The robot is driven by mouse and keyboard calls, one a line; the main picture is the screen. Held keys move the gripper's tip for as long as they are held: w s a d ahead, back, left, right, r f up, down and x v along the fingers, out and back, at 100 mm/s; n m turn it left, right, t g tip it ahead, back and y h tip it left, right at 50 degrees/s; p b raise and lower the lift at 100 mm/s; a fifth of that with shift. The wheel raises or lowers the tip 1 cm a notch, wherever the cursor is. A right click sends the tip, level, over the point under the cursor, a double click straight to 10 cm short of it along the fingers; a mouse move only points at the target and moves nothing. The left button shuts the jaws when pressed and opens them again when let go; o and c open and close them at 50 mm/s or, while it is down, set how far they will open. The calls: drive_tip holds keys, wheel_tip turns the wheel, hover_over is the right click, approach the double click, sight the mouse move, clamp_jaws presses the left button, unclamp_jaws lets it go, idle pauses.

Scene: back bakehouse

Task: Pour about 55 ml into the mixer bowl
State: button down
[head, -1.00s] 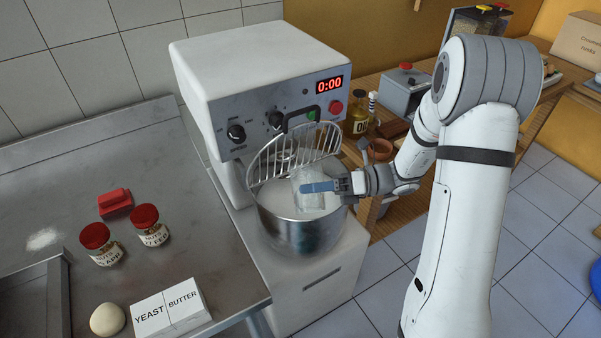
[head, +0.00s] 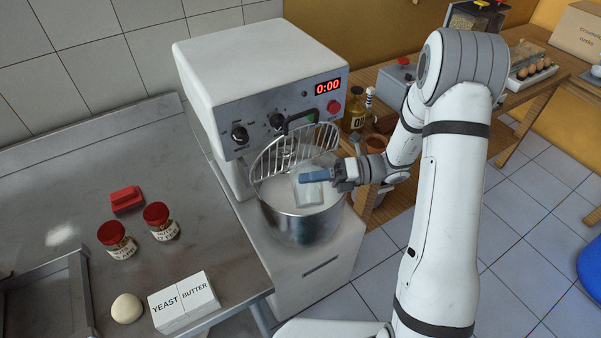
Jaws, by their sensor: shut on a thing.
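The mixer bowl (head: 302,228) is a steel bowl under the mixer head, with pale material inside. My gripper (head: 338,177) is at the bowl's upper right, shut on the blue handle (head: 317,175) of a clear jug (head: 308,192). The jug is over the bowl's opening, in front of the wire guard. Its contents, its exact tilt and whether liquid is leaving it cannot be made out.
The mixer (head: 255,80) shows 0:00 on its display (head: 327,86). The raised wire guard (head: 290,150) stands behind the jug. On the steel counter (head: 60,200) are two red-lidded jars (head: 117,241), a yeast and butter box (head: 184,301) and a dough ball (head: 126,308). An oil bottle (head: 354,112) stands right of the mixer.

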drive_tip(key=shift+w+f+m+p, duration=0.3)
drive_tip(key=shift+f+p, duration=0.05)
drive_tip(key=shift+p, duration=0.1)
drive_tip(key=shift+w+a+f+m+p, duration=0.1)
drive_tip(key=shift+w+f+m+p, duration=0.2)
drive_tip(key=shift+m+p, duration=0.15)
idle(1.1)
drive_tip(key=shift+w+a+m+p, duration=0.1)
drive_tip(key=shift+w+m+p, duration=0.15)
drive_tip(key=shift+w+p, duration=0.2)
idle(0.5)
